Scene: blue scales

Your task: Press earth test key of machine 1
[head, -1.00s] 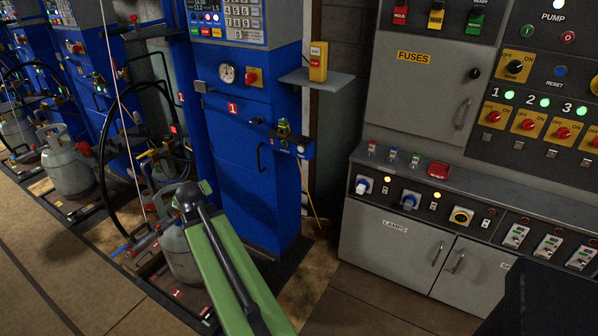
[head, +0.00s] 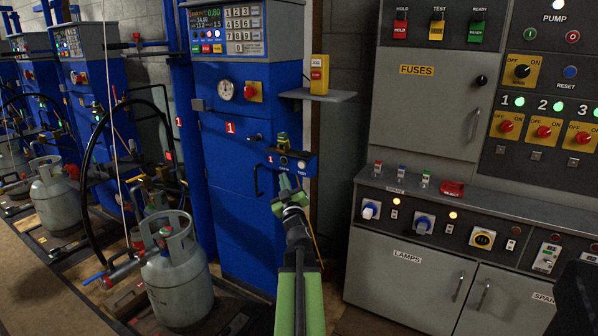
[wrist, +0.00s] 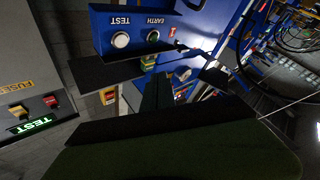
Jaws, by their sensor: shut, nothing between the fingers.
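Machine 1 is the blue cabinet (head: 237,185) with a red "1" plate, a gauge and a keypad. A small blue bracket box (head: 309,160) juts from its right side. In the wrist view, turned over, the box carries a white round key by the word TEST (wrist: 121,40) and a darker round key by EARTH (wrist: 153,35). My gripper (head: 285,183) is shut and empty, just below and in front of the box in the head view. I cannot tell whether its tips touch the box. In the wrist view the dark fingers (wrist: 155,95) point toward the box.
The grey control cabinet (head: 430,90) stands to the right. A gas cylinder (head: 177,280) and a black hose loop (head: 92,165) are at left. More blue machines line the left.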

